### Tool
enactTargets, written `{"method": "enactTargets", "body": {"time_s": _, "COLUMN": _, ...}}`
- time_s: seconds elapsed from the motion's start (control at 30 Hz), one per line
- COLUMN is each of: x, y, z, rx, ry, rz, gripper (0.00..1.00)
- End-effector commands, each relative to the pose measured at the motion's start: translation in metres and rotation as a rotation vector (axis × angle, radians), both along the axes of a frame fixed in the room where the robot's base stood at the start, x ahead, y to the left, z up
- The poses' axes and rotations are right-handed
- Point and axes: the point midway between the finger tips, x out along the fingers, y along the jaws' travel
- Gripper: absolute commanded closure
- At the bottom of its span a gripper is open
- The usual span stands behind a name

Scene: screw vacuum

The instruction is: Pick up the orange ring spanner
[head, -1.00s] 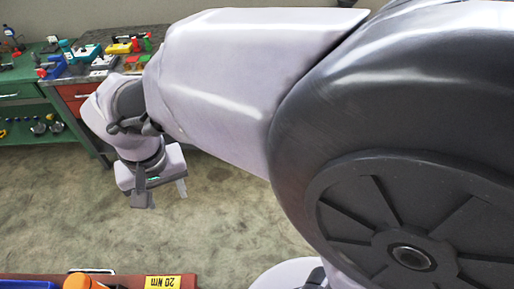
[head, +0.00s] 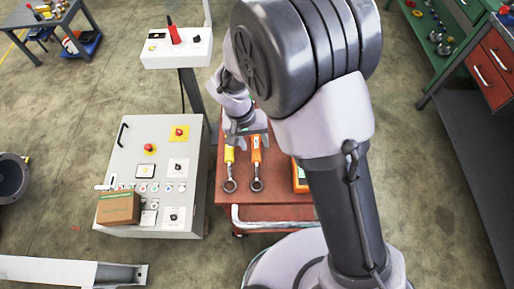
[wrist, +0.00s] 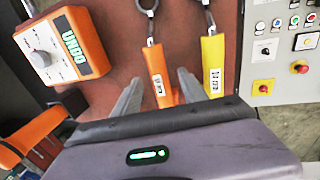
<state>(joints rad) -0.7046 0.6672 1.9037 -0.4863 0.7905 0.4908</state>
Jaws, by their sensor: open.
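The orange ring spanner (head: 256,163) lies on the red-brown cart top with its ring end toward the near edge. In the wrist view its orange handle (wrist: 155,62) has a white label, and its dark ring end points away from my gripper. A yellow ring spanner (head: 229,165) lies beside it; it also shows in the wrist view (wrist: 213,62). My gripper (wrist: 158,80) is open, with one finger on either side of the orange handle in the picture. In the head view my gripper (head: 247,133) hangs over the handles' far ends. Its exact height above the spanner cannot be told.
An orange box with a dial (wrist: 63,45) sits on the cart beside the orange spanner. A grey control panel (head: 160,170), with a cardboard box (head: 119,207) on it, stands left of the cart. A metal rail (head: 270,226) runs along the cart's near edge.

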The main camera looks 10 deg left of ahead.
Motion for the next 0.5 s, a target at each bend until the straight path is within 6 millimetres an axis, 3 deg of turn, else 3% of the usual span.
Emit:
{"method": "enactTargets", "body": {"time_s": 0.03, "x": 0.0, "y": -0.004, "z": -0.015, "rx": -0.001, "ry": 0.002, "rz": 0.0, "gripper": 0.5}}
{"method": "enactTargets", "body": {"time_s": 0.13, "x": 0.001, "y": -0.008, "z": -0.033, "rx": -0.001, "ry": 0.001, "rz": -0.001, "gripper": 0.5}}
{"method": "enactTargets", "body": {"time_s": 0.33, "x": 0.001, "y": -0.008, "z": -0.033, "rx": 0.0, "ry": 0.0, "rz": -0.001, "gripper": 0.5}}
{"method": "enactTargets", "body": {"time_s": 0.5, "x": 0.001, "y": -0.008, "z": -0.032, "rx": 0.0, "ry": 0.0, "rz": -0.001, "gripper": 0.81}}
